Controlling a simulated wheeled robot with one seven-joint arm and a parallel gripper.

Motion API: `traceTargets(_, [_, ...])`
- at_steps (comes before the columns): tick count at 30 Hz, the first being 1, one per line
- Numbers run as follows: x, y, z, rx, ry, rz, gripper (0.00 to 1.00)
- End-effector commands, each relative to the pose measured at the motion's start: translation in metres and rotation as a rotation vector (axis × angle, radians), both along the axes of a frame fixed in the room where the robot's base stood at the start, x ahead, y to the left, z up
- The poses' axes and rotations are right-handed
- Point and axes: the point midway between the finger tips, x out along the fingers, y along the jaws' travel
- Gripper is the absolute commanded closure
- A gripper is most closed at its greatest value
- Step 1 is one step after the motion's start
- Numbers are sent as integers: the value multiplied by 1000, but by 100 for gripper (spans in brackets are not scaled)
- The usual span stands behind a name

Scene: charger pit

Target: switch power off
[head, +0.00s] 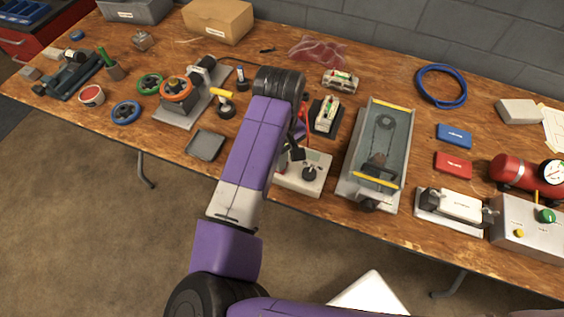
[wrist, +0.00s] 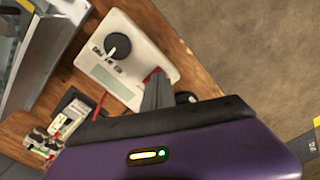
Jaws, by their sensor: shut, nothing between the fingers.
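A pale box with a black knob (head: 309,172) stands at the bench's front edge, partly hidden by my arm in the head view. In the wrist view the box (wrist: 160,62) shows its round black knob (wrist: 118,46) with a white pointer mark, a greenish display (wrist: 111,81) and small lettering that I cannot read. My gripper (wrist: 157,82) is shut and empty, its grey fingers over the box's edge, apart from the knob. A small red part (wrist: 153,73) shows by the fingertips; I cannot tell whether they touch it. In the head view the gripper (head: 297,152) is at the box's back left.
A grey tray-like machine with a glass-like top (head: 352,185) stands right of the box. A charger-like dock with a battery (head: 326,115) is behind it. A flat dark tray (head: 206,146) lies to the left. Red leads (wrist: 100,104) run beside the box.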

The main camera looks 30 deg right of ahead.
Motion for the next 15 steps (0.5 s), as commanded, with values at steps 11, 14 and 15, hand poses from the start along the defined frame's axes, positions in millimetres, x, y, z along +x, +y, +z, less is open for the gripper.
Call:
traceTargets(11, [0, 0, 31, -1, 1, 1, 100])
traceTargets(14, [0, 0, 38, -1, 1, 0, 100])
traceTargets(15, [0, 0, 41, -1, 0, 0, 100])
